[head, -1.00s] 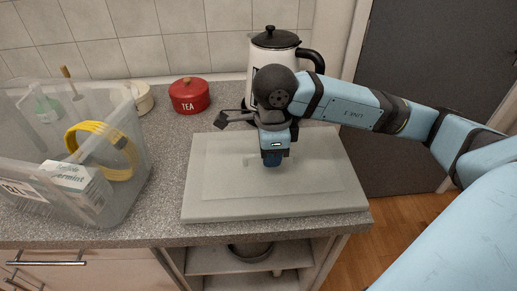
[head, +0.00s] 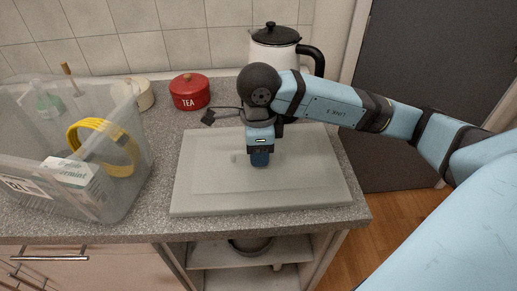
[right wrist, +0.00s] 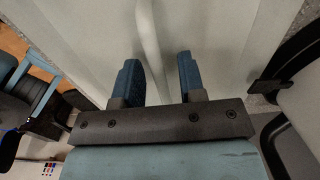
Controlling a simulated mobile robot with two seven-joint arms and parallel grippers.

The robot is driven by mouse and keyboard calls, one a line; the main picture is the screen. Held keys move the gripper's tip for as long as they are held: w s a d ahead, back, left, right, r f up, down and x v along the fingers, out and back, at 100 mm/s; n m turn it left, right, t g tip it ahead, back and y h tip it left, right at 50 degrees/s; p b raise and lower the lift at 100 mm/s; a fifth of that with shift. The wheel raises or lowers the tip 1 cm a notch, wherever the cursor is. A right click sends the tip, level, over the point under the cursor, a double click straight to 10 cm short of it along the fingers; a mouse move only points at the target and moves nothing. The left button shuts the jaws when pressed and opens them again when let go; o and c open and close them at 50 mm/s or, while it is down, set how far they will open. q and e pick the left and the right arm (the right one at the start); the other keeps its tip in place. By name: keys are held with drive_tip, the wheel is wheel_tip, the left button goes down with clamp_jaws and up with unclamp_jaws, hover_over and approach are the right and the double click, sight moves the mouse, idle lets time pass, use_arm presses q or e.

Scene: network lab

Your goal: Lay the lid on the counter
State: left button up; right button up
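The lid (head: 310,187) is a pale grey, flat rectangular panel with a raised middle. It lies level over the right part of the counter (head: 160,190), inside the front edge. Whether its whole underside touches the counter cannot be made out. My right gripper (head: 260,162) points down at the lid's middle, at a small raised grip. In the right wrist view, the blue fingers (right wrist: 161,75) stand apart on either side of a pale ridge of the lid (right wrist: 150,45), with a gap showing beside the right finger. My left gripper is out of view.
A clear bin (head: 125,185) with a yellow ring (head: 118,135) and a carton (head: 75,180) stands left. Behind are a red tea tin (head: 189,91), a pale round container (head: 143,95), a white kettle (head: 290,57) and a dark plug (head: 208,117). Open shelves (head: 210,255) lie below.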

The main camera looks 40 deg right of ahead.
wheel_tip(320, 180, up, 12)
drive_tip(key=p, duration=0.1)
drive_tip(key=shift+p, duration=0.35)
idle(0.4)
